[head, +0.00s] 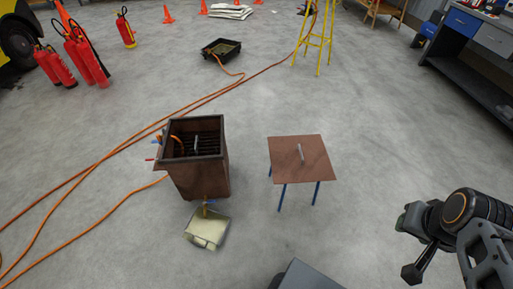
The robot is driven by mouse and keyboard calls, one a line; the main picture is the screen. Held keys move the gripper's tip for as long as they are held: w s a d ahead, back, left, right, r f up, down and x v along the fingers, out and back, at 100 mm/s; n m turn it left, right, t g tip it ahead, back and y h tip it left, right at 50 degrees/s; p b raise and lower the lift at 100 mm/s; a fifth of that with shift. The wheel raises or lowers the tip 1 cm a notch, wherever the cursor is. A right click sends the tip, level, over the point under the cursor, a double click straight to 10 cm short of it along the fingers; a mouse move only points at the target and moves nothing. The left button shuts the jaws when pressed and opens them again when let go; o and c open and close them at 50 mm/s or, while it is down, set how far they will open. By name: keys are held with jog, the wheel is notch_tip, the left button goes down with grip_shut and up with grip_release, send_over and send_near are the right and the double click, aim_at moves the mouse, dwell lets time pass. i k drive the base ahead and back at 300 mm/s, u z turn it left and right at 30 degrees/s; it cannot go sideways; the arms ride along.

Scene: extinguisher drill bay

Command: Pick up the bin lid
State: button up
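The bin lid (290,153) is a flat, square, brown plate with a small grey upright handle (300,154) near its middle. It lies level on a low stand with thin blue legs (282,197), to the right of the bin. The bin (203,180) is a brown, rusty-looking square box, open at the top, with dark slats and a small light handle inside. My gripper (412,220) is at the lower right, well apart from the lid. Its fingers are not clear enough to show whether they are open or shut.
A pale container (207,229) sits on the floor before the bin. Orange hoses (95,168) run across the left floor. Red extinguishers (85,55), a black tray (221,49), a yellow stepladder (318,38) and a workbench (475,75) stand farther back. Floor around the lid's stand is mostly clear.

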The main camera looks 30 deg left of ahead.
aim_at(294, 158)
jog(key=u, duration=0.85)
jog(key=i, duration=1.5)
jog(key=u, duration=0.45)
